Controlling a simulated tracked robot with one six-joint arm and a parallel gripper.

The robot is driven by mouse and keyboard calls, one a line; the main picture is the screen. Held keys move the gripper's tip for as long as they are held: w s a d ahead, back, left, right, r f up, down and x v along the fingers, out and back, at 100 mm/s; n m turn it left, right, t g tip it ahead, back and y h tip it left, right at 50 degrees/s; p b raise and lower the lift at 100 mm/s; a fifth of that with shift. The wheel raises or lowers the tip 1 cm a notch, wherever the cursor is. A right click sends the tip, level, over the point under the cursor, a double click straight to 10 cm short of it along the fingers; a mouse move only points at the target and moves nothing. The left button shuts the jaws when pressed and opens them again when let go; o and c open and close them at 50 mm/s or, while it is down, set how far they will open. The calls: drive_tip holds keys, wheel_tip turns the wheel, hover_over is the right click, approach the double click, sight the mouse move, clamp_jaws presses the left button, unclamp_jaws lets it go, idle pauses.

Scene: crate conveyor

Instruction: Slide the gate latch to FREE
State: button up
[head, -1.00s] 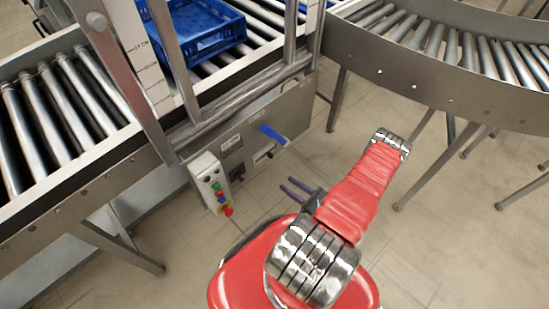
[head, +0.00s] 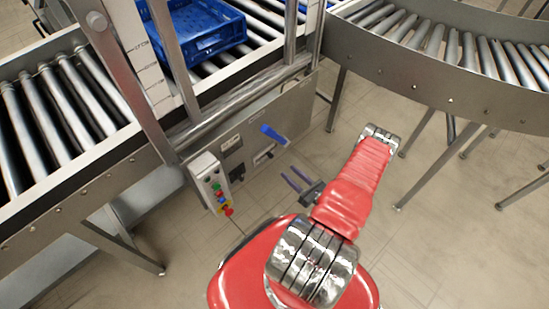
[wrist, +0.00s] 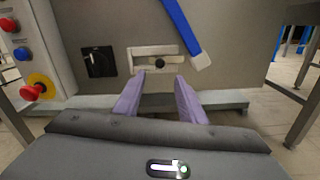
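In the head view the latch (head: 263,156) sits below a blue lever (head: 273,133). My gripper (wrist: 158,80) is open and empty, its two purple fingers pointing at the panel just below the latch, one to each side of the knob in the picture. In the head view my gripper (head: 289,175) is apart from the panel, to the lower right of the latch.
The blue lever (wrist: 183,30) hangs close at the latch's upper right. A black rotary switch (wrist: 98,62) is to its left, and a control box (head: 210,180) with a red stop button (wrist: 33,92) further left. A blue crate (head: 205,28) sits on the rollers. Right of my arm are conveyor legs (head: 425,172).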

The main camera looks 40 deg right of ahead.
sight(272, 157)
drive_tip(key=shift+w+a, duration=0.15)
drive_tip(key=shift+w, duration=5.4)
drive_tip(key=shift+c, duration=0.3)
clamp_jaws()
